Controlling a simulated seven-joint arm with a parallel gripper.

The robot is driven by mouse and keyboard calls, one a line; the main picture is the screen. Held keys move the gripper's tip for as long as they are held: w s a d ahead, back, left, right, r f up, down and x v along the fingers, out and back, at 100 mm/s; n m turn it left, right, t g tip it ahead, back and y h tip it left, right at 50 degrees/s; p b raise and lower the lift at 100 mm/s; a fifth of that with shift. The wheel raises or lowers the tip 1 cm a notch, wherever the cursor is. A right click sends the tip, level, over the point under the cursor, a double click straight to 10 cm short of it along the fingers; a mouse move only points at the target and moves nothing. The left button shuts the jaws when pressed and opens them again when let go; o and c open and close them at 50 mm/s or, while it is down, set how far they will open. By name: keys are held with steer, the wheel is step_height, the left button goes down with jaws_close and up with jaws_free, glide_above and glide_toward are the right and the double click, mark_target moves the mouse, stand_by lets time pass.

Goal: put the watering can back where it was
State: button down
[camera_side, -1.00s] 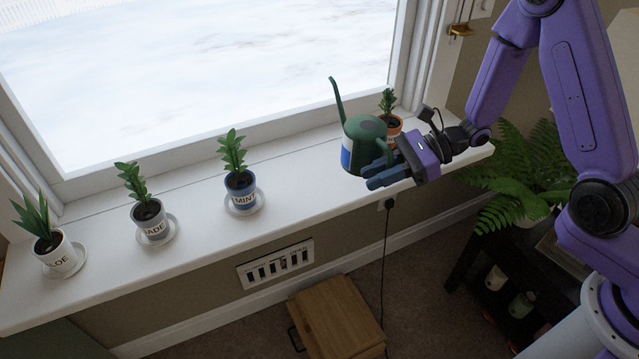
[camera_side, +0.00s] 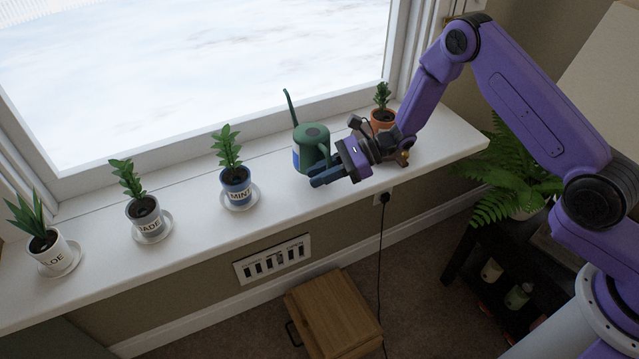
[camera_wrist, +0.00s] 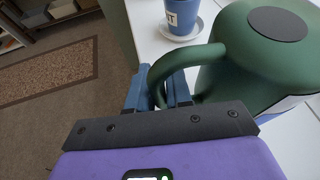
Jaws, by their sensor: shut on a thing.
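The green watering can (camera_side: 312,143), with a long thin spout and a blue-and-white band low on its body, is upright at the windowsill, between the mint pot and the terracotta pot. My gripper (camera_side: 318,181) is shut on its handle, coming from the right and front. In the wrist view the two blue fingers of my gripper (camera_wrist: 158,92) close around the looped handle of the watering can (camera_wrist: 245,55). I cannot tell whether the can's base touches the sill; my gripper partly hides it.
The white windowsill (camera_side: 190,262) holds the mint pot (camera_side: 236,185), jade pot (camera_side: 146,214) and aloe pot (camera_side: 45,246) on saucers to the left. A terracotta pot (camera_side: 382,120) stands close behind my wrist. A wooden box (camera_side: 335,312) is on the floor below. Some sill is bare between mint and can.

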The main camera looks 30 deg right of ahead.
steer(key=shift+w+a+f, duration=0.15)
steer(key=shift+w+f, duration=0.1)
steer(key=shift+f, duration=1.5)
steer(key=shift+f, duration=0.15)
steer(key=c, duration=1)
jaws_free()
steer(key=shift+f, duration=0.1)
steer(key=shift+c, duration=0.2)
steer(key=shift+r, duration=0.2)
steer(key=v, duration=1.2)
